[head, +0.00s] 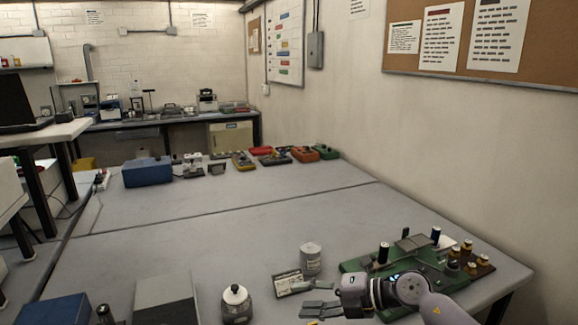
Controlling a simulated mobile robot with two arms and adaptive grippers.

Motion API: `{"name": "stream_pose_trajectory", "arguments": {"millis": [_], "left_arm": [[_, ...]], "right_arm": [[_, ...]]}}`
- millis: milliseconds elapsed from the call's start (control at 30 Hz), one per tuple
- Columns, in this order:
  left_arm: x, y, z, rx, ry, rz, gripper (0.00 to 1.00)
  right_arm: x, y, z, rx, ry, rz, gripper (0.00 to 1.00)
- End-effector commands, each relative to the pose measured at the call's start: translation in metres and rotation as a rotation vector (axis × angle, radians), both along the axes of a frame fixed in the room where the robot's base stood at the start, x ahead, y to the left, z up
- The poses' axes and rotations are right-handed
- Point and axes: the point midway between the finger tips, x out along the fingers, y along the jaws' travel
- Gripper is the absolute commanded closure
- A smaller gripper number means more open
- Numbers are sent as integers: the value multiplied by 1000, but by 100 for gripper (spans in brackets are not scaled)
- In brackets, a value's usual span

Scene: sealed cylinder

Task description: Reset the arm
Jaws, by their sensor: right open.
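My right gripper (320,308) is low in the head view, right of centre, with its fingers pointing left. The fingers are apart and nothing is between them. The gripper is above the grey table (220,235), close to a small framed plate (290,283) and in front of a grey cylinder (311,258) that stands upright. My right arm comes in from the bottom right and hides part of a green board (352,267). My left gripper is not in the view.
A white lidded jar (236,303) stands left of the gripper. A grey box (165,299) and a blue box (53,311) are at the front left. Brown pegs (471,268) stand by the green board. A blue case (147,171) is farther back. The table's middle is clear.

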Motion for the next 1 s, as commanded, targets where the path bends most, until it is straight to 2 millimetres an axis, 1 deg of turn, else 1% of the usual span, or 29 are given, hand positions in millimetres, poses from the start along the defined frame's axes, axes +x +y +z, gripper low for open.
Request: {"name": "stream_pose_trajectory", "arguments": {"millis": [33, 67, 100, 167, 200, 267, 333, 367, 400, 467, 500, 567, 600, 667, 700, 767, 800, 900, 967, 1000], "left_arm": [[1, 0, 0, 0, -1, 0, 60], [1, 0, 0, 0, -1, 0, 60], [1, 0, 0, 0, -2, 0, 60], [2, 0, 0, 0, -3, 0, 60], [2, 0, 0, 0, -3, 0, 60], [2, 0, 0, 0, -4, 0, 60], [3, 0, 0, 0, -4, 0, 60], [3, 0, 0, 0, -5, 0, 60], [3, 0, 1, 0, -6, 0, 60], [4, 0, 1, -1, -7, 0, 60], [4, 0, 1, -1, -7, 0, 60], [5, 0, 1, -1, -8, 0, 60], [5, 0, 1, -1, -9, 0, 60], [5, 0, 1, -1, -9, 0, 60], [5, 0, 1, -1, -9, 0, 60], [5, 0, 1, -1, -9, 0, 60], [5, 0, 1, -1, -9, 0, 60], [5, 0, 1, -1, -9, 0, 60], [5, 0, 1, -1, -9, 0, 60], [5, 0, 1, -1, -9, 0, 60]], "right_arm": [[-9, 20, 14, 147, -13, -37, 57], [-12, 28, 25, 235, -21, -70, 57], [-14, 33, 40, 347, -26, -124, 57], [-15, 32, 58, 506, -19, -225, 57], [-15, 27, 68, 604, -5, -303, 57], [-15, 11, 76, 736, 29, -432, 57], [-14, -14, 75, 864, 90, -604, 57], [-15, -27, 70, 908, 121, -682, 57], [-17, -45, 61, 961, 169, -790, 57], [-23, -72, 41, 1018, 253, -957, 57], [-31, -90, 24, 1041, 317, -1069, 57], [-47, -114, -7, 1056, 425, -1239, 57], [-63, -128, -29, 1051, 504, -1349, 57], [-90, -146, -62, 1023, 625, -1502, 57], [-110, -154, -82, 994, 706, -1592, 57], [-141, -163, -107, 940, 818, -1704, 57], [-160, -166, -121, 902, 884, -1764, 57], [-203, -170, -146, 809, 1025, -1874, 57], [-225, -171, -156, 755, 1095, -1922, 57], [-240, -171, -162, 720, 1141, -1950, 57]]}}
